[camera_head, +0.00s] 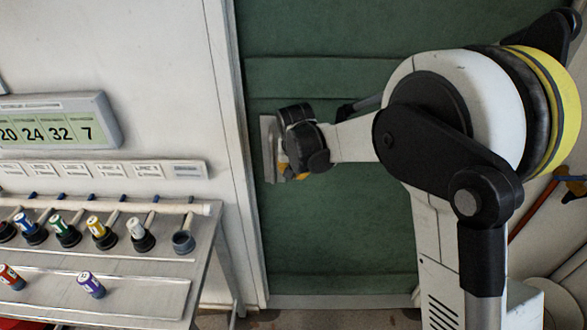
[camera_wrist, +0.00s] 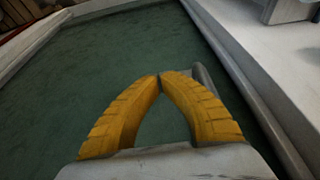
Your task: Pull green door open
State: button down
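The green door (camera_head: 330,225) stands inside a pale frame and looks closed in the head view. It also fills much of the wrist view (camera_wrist: 90,75). A grey metal handle plate (camera_head: 269,150) is at the door's left edge, partly hidden by my wrist. My gripper (camera_head: 288,172) is at this plate, its yellow fingers mostly hidden there. In the wrist view my gripper (camera_wrist: 160,76) has its fingertips together, with only green door surface seen between the fingers. A grey handle part (camera_wrist: 207,82) shows just behind and right of the right finger; contact cannot be told.
A metal rack (camera_head: 110,280) with several coloured-cap vials stands left of the door, beneath a number display (camera_head: 60,120). The pale door frame (camera_head: 228,120) runs between rack and door. An orange-red pole (camera_head: 535,205) leans at the right. Floor shows at the bottom.

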aim_at(296, 180)
jog(key=w+f+b, duration=0.1)
jog(key=w+f, duration=0.1)
jog(key=w+f+b, duration=0.1)
jog(key=w+f, duration=0.1)
jog(key=f, duration=0.1)
jog(key=w+f+b, duration=0.1)
jog(key=w+f, duration=0.1)
jog(key=f, duration=0.1)
jog(key=shift+w+d+f, duration=0.15)
jog(key=shift+w+f, duration=0.05)
jog(key=shift+w+r+b, duration=0.1)
jog(key=shift+w+b, duration=0.25)
jog(key=shift+w, duration=0.05)
